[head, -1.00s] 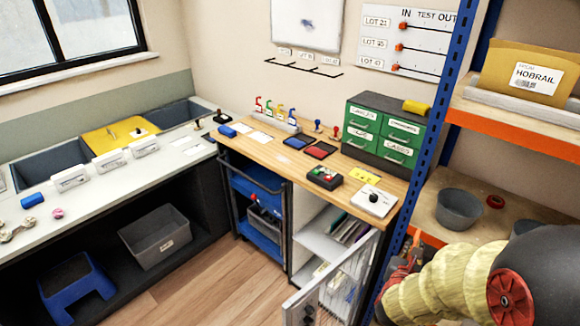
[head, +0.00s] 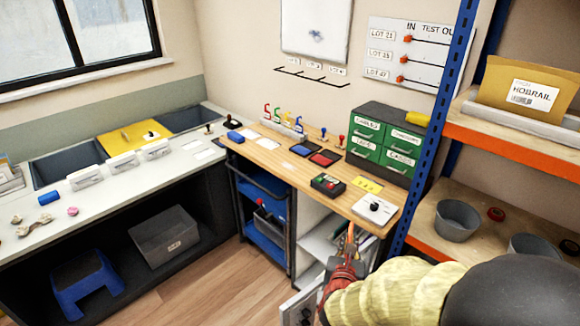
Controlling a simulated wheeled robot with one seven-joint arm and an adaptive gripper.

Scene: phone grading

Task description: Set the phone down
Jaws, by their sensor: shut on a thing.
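My gripper (head: 349,238) is at the lower right, at the end of my yellow-sleeved arm. It is in front of the open cupboard under the wooden bench (head: 255,155), near the bench's front edge. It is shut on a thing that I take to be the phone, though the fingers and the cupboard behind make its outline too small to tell. No other phone can be made out clearly on the bench.
A white box with a black knob (head: 374,208), a dark device (head: 328,183), a yellow card (head: 367,185) and green drawers (head: 385,140) stand on the bench. The open cupboard door (head: 300,305) is below my gripper. A blue shelf post (head: 440,130) rises on the right.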

